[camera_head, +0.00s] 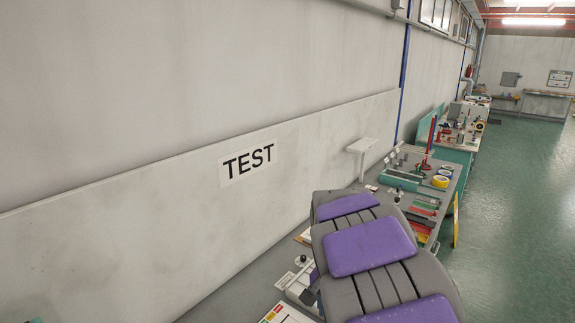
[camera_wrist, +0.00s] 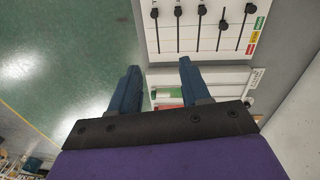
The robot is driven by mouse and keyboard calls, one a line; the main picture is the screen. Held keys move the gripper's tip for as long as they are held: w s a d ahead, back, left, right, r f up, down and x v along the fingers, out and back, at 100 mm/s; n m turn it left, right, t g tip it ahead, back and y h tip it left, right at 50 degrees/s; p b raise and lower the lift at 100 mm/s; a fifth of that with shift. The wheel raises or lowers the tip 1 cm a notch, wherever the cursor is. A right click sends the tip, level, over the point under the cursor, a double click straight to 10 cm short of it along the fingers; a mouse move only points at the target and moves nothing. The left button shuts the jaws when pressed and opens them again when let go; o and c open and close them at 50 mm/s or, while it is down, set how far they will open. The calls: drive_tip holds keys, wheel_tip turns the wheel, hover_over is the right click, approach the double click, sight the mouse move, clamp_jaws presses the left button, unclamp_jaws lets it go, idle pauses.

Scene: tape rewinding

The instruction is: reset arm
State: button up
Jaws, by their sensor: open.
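My gripper (camera_wrist: 157,88) shows in the wrist view with its two blue fingers apart and nothing between them. It is above the edge of a workbench, with green floor to the left. In the head view my purple and grey arm is folded over the bench, and it hides the gripper itself and part of the bench top.
A slider panel (camera_wrist: 210,25) with several black knobs lies just beyond the fingers in the wrist view. The bench (camera_head: 222,300) runs along a wall with a TEST sign (camera_head: 248,163). Yellow tape rolls (camera_head: 441,181) sit farther along. Green floor (camera_head: 510,220) at right is clear.

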drive_tip(key=s+d+n, duration=0.1)
drive_tip(key=s+n, duration=0.2)
drive_tip(key=s, duration=1.2)
drive_tip(key=s+d+n+g+y, duration=0.1)
drive_tip(key=s+d+n, duration=0.1)
drive_tip(key=s, duration=1.4)
drive_tip(key=shift+s+d+r+n, duration=0.2)
drive_tip(key=shift+d+r+n, duration=0.05)
drive_tip(key=shift+n, duration=0.45)
